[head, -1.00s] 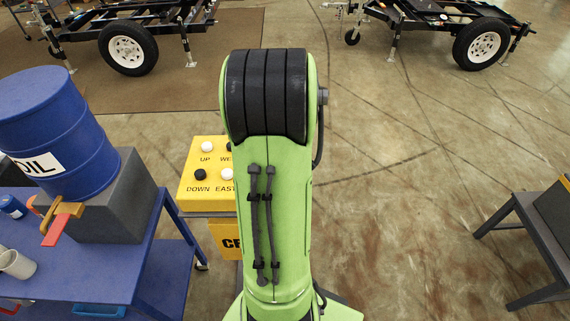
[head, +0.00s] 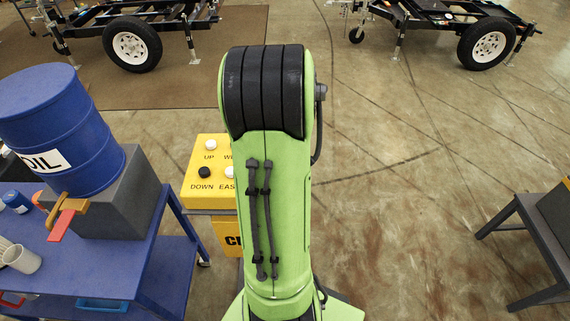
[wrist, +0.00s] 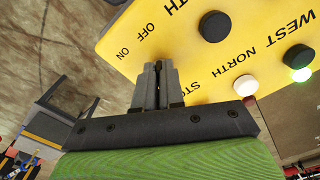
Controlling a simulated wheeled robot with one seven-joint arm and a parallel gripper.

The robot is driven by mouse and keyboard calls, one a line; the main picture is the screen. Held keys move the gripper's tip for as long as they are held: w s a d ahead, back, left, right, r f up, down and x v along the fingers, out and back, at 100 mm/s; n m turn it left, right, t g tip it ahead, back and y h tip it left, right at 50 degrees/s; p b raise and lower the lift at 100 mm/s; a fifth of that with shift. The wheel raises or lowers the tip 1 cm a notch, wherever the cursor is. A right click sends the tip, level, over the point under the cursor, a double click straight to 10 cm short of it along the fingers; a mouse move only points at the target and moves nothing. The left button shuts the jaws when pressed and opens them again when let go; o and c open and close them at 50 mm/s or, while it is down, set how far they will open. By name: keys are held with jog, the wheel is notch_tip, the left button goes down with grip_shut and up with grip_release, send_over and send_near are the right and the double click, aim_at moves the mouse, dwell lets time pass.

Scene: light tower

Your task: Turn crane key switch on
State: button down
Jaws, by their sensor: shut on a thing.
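The yellow crane control panel (head: 187,198) stands left of my arm in the head view, partly hidden by it. It fills the top of the wrist view (wrist: 180,45), with OFF and ON labels, a black button (wrist: 213,26), another black button (wrist: 299,57) with a green-white glow beside it, and a white button (wrist: 245,87). My gripper (wrist: 159,68) is at the panel beside the OFF and ON labels. Its fingers are close together and shut on the key switch, which they hide almost wholly. The key's angle cannot be seen. The gripper is hidden in the head view.
A blue table (head: 75,262) with an oil barrel (head: 65,130) on a grey block (head: 125,195) and a cup (head: 22,260) stands at the left. A dark bench (head: 515,225) stands at the right. Trailers (head: 440,20) stand at the back. The floor between is clear.

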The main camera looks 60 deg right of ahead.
jog(key=shift+a+f, duration=0.1)
jog(key=shift+a, duration=0.1)
jog(key=c, duration=1.2)
grip_release()
jog(key=shift+a, duration=0.1)
jog(key=shift+c, duration=0.2)
notch_tip(320, 180, up, 16)
jog(key=p, duration=0.3)
jog(key=shift+a, duration=0.35)
